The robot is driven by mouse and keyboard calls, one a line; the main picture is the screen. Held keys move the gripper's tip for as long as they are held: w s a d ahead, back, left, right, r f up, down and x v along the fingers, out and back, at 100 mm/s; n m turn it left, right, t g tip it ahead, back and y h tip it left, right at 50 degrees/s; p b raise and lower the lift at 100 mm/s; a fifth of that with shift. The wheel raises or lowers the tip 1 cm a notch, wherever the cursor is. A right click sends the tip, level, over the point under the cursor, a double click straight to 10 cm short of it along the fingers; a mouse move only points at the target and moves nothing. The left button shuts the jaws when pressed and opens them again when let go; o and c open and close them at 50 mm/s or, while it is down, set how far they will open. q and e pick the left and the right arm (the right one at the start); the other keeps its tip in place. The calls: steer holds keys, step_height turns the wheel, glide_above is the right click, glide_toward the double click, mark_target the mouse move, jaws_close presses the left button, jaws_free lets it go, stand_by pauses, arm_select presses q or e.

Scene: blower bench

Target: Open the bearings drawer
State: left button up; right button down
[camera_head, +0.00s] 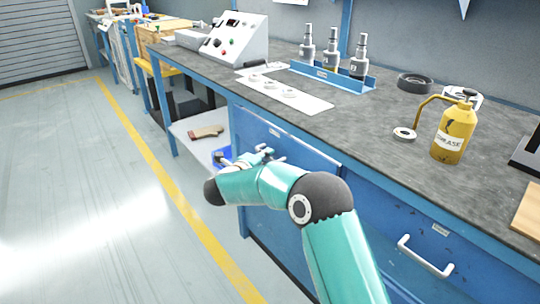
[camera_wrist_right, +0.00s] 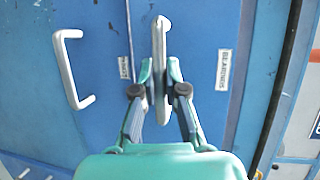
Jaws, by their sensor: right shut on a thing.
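The bearings drawer (camera_wrist_right: 205,110) has a blue front with a white label reading BEARINGS in the right wrist view. In the head view its front (camera_head: 250,124) is under the bench top, partly hidden by my right arm. Its pale bar handle (camera_wrist_right: 160,50) stands between the fingers of my right gripper (camera_wrist_right: 160,78), which is shut on it. In the head view the right gripper (camera_head: 265,155) is at the drawer front, and the handle is mostly hidden. I cannot tell whether the drawer is slightly out. My left gripper is not in view.
Another drawer handle (camera_wrist_right: 70,70) is beside it in the wrist view. A white handle (camera_head: 425,257) is on the front at lower right. The bench top (camera_head: 370,120) holds a yellow grease can (camera_head: 453,132), a metal ring (camera_head: 404,134) and a blue rack (camera_head: 332,77). The floor at left is clear.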

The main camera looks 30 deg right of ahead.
steer(key=s+a+p, duration=0.1)
steer(key=s+a, duration=0.1)
steer(key=a, duration=2)
steer(key=shift+a+f+p, duration=0.25)
steer(key=shift+a+p, duration=0.1)
steer(key=c, duration=1.2)
jaws_free()
steer(key=shift+w, duration=0.1)
steer(key=shift+r, duration=0.1)
steer(key=v, duration=0.7)
steer(key=shift+a, duration=0.25)
